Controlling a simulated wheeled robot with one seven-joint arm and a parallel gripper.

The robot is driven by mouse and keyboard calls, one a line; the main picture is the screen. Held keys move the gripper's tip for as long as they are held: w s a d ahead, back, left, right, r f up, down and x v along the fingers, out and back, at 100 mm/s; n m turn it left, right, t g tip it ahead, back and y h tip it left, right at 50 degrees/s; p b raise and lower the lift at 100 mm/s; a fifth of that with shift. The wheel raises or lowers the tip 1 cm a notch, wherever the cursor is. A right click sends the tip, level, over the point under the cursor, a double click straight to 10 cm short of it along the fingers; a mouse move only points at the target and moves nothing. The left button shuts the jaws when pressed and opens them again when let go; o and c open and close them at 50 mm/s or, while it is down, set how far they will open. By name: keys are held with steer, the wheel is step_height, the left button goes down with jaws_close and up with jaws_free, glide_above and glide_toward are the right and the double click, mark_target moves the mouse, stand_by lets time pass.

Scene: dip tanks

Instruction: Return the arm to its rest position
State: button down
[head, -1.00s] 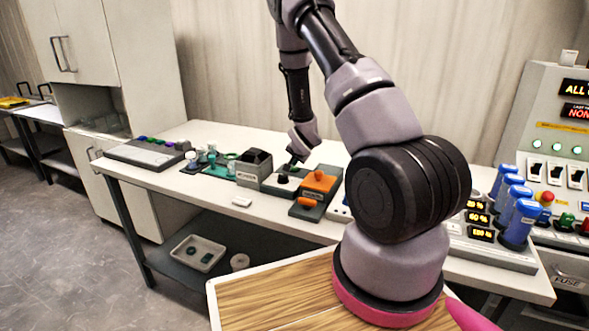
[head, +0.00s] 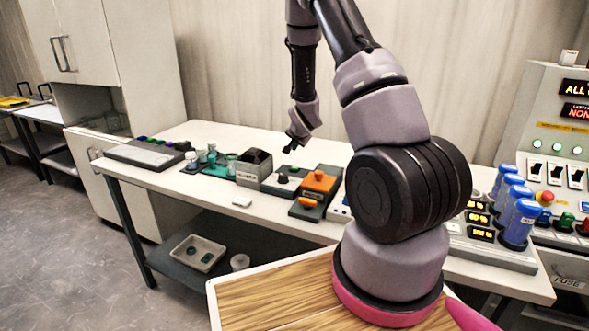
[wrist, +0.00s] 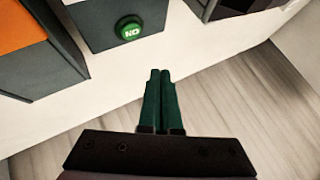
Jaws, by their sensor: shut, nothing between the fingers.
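My gripper (head: 291,144) hangs from my raised arm above the white table (head: 215,212) in the head view.
A dark box with an orange block (head: 319,181) stands right of the knob box; an open-topped grey box (head: 254,168) stands left. The wrist view shows a green button (wrist: 130,29) on a dark box. Blue-topped cylinders (head: 520,220) stand at right.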

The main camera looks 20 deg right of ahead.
stand_by(0.4)
steer(key=s+a+r+n, duration=0.1)
steer(key=s+r, duration=0.3)
steer(key=r, duration=0.4)
steer(key=s+a+r+y, duration=0.15)
steer(key=s+r, duration=0.25)
steer(key=r, duration=0.4)
steer(key=s+a+r+n, duration=0.1)
steer(key=s+a+r, duration=0.1)
steer(key=s+r, duration=0.4)
steer(key=s+a+r+n, duration=0.1)
steer(key=s+a+r, duration=0.1)
steer(key=s, duration=0.5)
steer(key=s+a+r+n+g+y, duration=0.1)
steer(key=s+a+r+n, duration=0.1)
steer(key=s+r, duration=0.3)
steer(key=s+a+r+n+y, duration=0.1)
steer(key=s+r, duration=0.3)
steer(key=s, duration=0.6)
steer(key=shift+s+a+n+g, duration=0.15)
steer(key=shift+a+n+g, duration=0.3)
steer(key=shift+a, duration=0.25)
